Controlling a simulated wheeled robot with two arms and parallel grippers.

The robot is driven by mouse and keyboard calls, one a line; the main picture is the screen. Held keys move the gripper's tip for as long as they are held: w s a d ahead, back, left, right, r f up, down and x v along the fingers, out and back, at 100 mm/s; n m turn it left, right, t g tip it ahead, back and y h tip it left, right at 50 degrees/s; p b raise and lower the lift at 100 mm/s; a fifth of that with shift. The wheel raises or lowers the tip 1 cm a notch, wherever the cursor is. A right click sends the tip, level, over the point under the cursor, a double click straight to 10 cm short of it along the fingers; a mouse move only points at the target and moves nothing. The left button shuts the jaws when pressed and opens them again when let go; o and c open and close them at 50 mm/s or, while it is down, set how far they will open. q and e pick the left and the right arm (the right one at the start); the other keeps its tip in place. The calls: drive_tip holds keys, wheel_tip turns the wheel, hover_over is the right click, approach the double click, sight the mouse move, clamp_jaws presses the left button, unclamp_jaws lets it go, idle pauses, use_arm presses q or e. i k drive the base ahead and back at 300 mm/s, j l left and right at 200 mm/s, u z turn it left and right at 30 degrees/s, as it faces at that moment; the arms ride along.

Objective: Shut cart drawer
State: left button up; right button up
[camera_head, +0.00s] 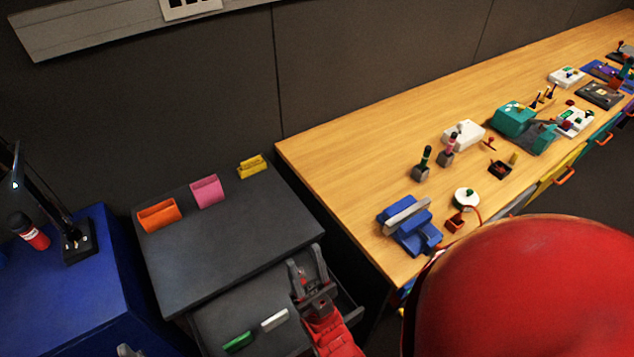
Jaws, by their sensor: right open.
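The dark grey cart (235,245) stands at the lower middle, left of the wooden table. Its drawer (215,318) is pulled out toward the bottom of the view, with a green item (238,341) and a white item (274,320) in it. My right gripper (305,264) is open and empty, over the drawer's right part near the cart top's front edge. I cannot tell whether it touches the drawer. The drawer's front is out of view. A small grey tip at the bottom edge looks like my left gripper (127,350); its jaws do not show.
Orange (158,215), pink (207,191) and yellow (252,167) holders sit on the cart top. A blue cabinet (75,290) with a lamp and a red-black bottle (28,232) stands left. The wooden table (340,165) at right carries several devices.

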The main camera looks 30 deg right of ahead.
sight(215, 322)
drive_tip(key=k+l+z, duration=0.1)
drive_tip(key=k+z, duration=0.35)
drive_tip(key=k, duration=0.45)
